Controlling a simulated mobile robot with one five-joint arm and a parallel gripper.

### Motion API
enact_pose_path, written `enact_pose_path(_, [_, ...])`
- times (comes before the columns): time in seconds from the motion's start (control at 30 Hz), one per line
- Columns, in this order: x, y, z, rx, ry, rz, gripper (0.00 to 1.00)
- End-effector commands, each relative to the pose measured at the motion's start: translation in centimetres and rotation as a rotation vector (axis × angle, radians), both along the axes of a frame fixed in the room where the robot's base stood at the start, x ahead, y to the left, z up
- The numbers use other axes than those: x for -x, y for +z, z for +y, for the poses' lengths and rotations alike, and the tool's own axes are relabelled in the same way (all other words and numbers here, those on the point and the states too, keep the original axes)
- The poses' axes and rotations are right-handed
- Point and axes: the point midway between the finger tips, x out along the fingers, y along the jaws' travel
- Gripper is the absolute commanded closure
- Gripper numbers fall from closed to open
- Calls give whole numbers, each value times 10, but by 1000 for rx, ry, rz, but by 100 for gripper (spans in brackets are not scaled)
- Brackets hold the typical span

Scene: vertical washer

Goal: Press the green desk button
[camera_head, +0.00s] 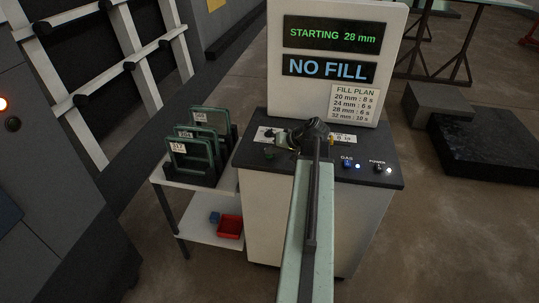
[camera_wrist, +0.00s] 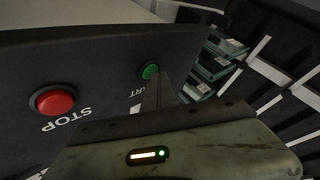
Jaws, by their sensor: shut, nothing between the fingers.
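The green desk button (camera_wrist: 150,71) shows in the wrist view, a round cap in a dark ring on the black desk top, beside partly hidden lettering that ends in "ART". My gripper (camera_wrist: 160,84) is shut and empty. Its narrow fingers reach up to just below and right of the button; I cannot tell whether they touch it. In the head view my arm reaches over the black-topped desk (camera_head: 373,160), and its dark end covers part of the panel. The button is hard to make out there.
A red STOP button (camera_wrist: 54,101) is left of the green one in the wrist view. The sign (camera_head: 330,69) reads "STARTING 28 mm" and "NO FILL". Blue GAS (camera_head: 347,162) and black POWER (camera_head: 378,168) controls are at right. A rack of panes (camera_head: 192,150) stands left.

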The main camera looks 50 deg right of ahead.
Motion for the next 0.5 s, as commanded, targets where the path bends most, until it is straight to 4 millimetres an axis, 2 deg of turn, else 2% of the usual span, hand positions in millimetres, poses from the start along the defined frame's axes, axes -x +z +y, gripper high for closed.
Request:
enact_pose_path(0.33, [0,18,0,0,1,1,100])
enact_pose_path(0.5, [0,19,0,0,1,1,100])
